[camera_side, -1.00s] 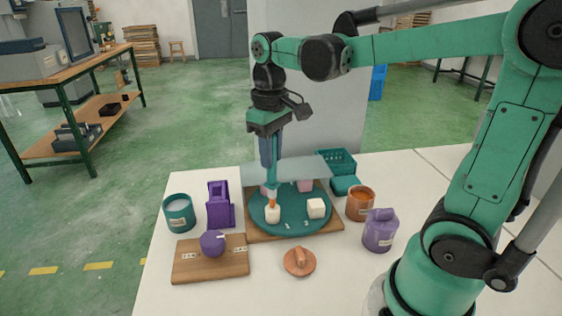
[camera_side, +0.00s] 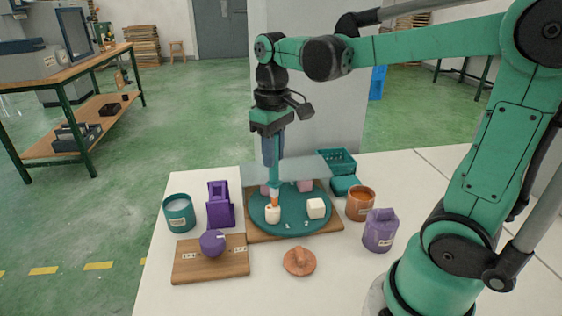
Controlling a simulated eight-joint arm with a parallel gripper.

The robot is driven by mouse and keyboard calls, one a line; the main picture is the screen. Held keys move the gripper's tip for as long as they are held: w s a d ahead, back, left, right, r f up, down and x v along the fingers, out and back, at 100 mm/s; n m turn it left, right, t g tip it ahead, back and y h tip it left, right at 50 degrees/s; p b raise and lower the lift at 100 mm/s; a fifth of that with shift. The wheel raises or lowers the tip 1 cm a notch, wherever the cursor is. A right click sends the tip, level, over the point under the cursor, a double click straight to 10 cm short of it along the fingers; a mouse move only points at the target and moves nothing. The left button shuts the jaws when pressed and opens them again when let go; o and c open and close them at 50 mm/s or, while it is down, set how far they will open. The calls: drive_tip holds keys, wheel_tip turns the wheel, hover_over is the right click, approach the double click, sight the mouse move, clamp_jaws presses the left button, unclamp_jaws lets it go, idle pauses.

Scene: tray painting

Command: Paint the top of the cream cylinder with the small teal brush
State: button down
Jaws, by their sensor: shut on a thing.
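A teal round tray (camera_side: 290,225) carries several small blocks. The cream cylinder (camera_side: 272,216) stands upright at its front left. My gripper (camera_side: 271,160) points down above it, shut on the small teal brush (camera_side: 274,178). The brush hangs nearly upright, with a pale ferrule and orange at its bristles, right at the cylinder's top. I cannot tell whether the bristles touch, and they hide part of the top face. A cream cube (camera_side: 316,208) stands to the right on the tray. Pink blocks (camera_side: 305,185) stand at the back, partly hidden.
A teal jar (camera_side: 179,213), purple holder (camera_side: 220,207) and wooden board (camera_side: 210,269) with a purple knob (camera_side: 212,243) are left. An orange pot (camera_side: 360,203), purple jar (camera_side: 380,232) and teal basket (camera_side: 337,160) are right. An orange lid (camera_side: 299,262) lies in front.

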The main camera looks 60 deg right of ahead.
drive_tip(key=shift+a, duration=0.1)
drive_tip(key=shift+a, duration=0.55)
drive_tip(key=shift+d, duration=0.1)
drive_tip(key=shift+d, duration=0.55)
drive_tip(key=shift+a, duration=0.1)
drive_tip(key=shift+a, duration=0.55)
drive_tip(key=shift+d, duration=0.1)
drive_tip(key=shift+d, duration=0.55)
drive_tip(key=shift+a, duration=0.1)
